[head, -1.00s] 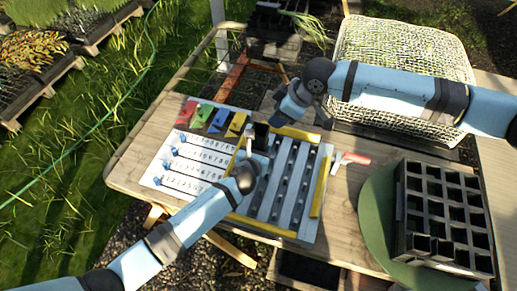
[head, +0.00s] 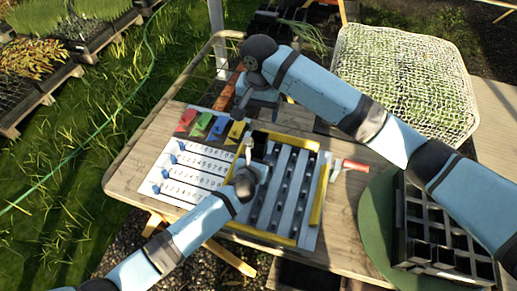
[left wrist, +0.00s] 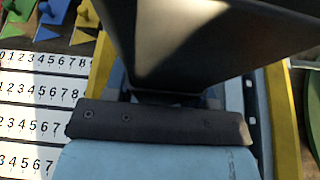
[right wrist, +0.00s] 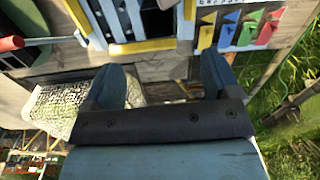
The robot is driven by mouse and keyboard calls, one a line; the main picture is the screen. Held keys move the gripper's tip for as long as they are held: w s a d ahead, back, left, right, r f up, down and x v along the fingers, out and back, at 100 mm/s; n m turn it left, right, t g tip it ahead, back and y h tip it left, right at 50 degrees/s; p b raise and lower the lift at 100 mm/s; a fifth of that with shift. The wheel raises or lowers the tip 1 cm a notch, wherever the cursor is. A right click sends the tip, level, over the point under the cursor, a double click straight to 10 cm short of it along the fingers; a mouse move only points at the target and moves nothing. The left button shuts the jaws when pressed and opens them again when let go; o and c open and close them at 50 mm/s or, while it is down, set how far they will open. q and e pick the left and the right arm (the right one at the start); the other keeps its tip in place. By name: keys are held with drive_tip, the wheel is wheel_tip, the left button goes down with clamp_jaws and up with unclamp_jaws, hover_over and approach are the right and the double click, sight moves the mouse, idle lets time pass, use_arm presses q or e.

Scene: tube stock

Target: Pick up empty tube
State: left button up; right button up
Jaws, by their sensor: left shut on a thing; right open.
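A dark, square-sided tube (head: 259,143) stands above the upper left corner of the yellow-framed rack (head: 318,205). My left gripper (head: 254,163) is shut on it. In the left wrist view the tube (left wrist: 215,40) fills the upper middle, with a pale, lit patch on its side, and hides much of the rack behind. My right gripper (head: 250,108) is above the table's far side, just beyond the tube. In the right wrist view its two fingers (right wrist: 165,85) are apart with nothing between them. The tube's inside cannot be made out.
White numbered strips with blue pegs (head: 190,168) lie left of the rack. Several coloured flags (head: 218,126) lie behind them. A red-handled tool (head: 355,165) lies right of the rack. A black cell tray (head: 440,235) stands on a green disc (head: 375,215). A mesh-covered crate (head: 405,80) is behind.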

approach(259, 138)
drive_tip(key=s+f, duration=0.2)
drive_tip(key=s, duration=0.1)
drive_tip(key=shift+m, duration=0.3)
drive_tip(key=f, duration=0.3)
drive_tip(key=w+f, duration=0.1)
drive_tip(key=f, duration=0.1)
drive_tip(key=shift+a+f, duration=0.15)
drive_tip(key=c, duration=1.2)
